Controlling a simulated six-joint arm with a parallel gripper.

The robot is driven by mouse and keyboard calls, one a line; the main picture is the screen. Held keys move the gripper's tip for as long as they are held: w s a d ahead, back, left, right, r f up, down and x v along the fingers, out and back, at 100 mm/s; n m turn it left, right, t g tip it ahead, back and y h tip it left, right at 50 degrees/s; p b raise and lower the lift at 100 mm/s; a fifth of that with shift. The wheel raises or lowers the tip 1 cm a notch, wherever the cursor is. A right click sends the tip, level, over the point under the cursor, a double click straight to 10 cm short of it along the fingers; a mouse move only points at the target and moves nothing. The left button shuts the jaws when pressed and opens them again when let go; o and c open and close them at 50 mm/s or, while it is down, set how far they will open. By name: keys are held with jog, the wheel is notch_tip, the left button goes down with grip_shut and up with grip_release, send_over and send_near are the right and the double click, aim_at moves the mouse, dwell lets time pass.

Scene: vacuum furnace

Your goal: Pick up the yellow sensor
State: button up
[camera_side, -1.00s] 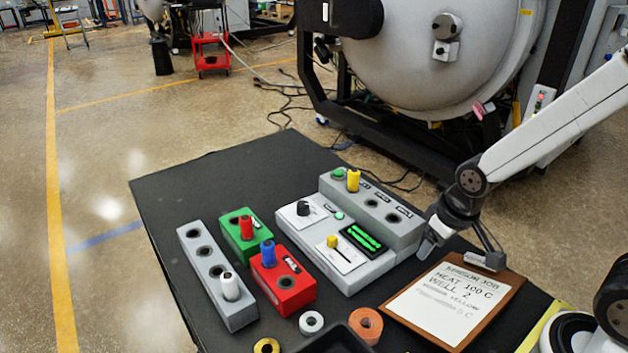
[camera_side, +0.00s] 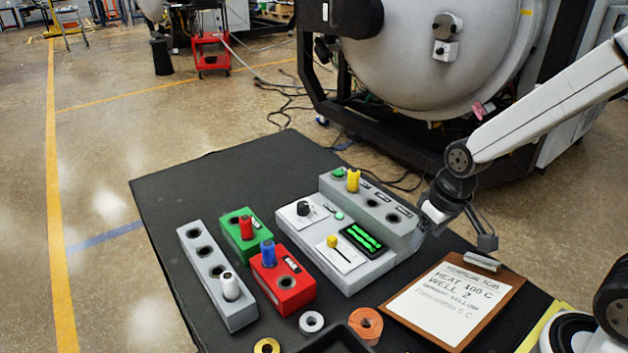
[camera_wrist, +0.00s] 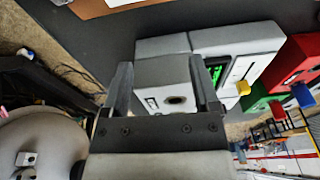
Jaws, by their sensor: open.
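The yellow sensor (camera_side: 353,180) stands upright in the left part of the long grey well block (camera_side: 385,207) at the back of the grey unit. My gripper (camera_side: 452,240) is open and empty at the block's right end, to the right of the sensor and apart from it. In the wrist view my gripper (camera_wrist: 160,75) has its two fingers spread, with the end of the grey block (camera_wrist: 165,72) and an empty well showing between them. The yellow sensor cannot be made out in the wrist view.
The grey control unit has a yellow slider knob (camera_side: 332,241) and a black dial (camera_side: 303,208). Green (camera_side: 240,238) and red (camera_side: 283,282) blocks and a grey rack (camera_side: 213,275) stand to its left. A clipboard (camera_side: 453,301) lies at right. The table's far left is clear.

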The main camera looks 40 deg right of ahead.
aim_at(355, 170)
jog(key=shift+g+y, duration=0.4)
jog(key=shift+g, duration=0.1)
jog(key=w+r, duration=0.2)
jog(key=w, duration=0.1)
jog(key=shift+w+a+r, duration=0.15)
jog(key=shift+w+r, duration=0.05)
jog(key=shift+r, duration=0.15)
jog(key=w+r+n, duration=0.2)
jog(key=w+n, duration=0.2)
jog(key=w, duration=0.1)
jog(key=w+r+n, duration=0.2)
jog(key=w+n, duration=0.2)
jog(key=w, duration=0.1)
jog(key=w+r+n, duration=0.2)
jog(key=w+n, duration=0.3)
jog(key=shift+w+r+n, duration=0.25)
jog(key=shift+w+n, duration=0.2)
jog(key=shift+n, duration=0.05)
jog(key=shift+w+a+f, duration=0.1)
jog(key=shift+a+f, duration=0.05)
jog(key=shift+f, duration=1.15)
jog(key=shift+w+a+f, duration=0.1)
jog(key=shift+a+f, duration=0.05)
jog(key=shift+f, duration=1.15)
jog(key=shift+w+a+f, duration=0.1)
jog(key=shift+a+f, duration=0.05)
jog(key=shift+f, duration=1.15)
grip_shut()
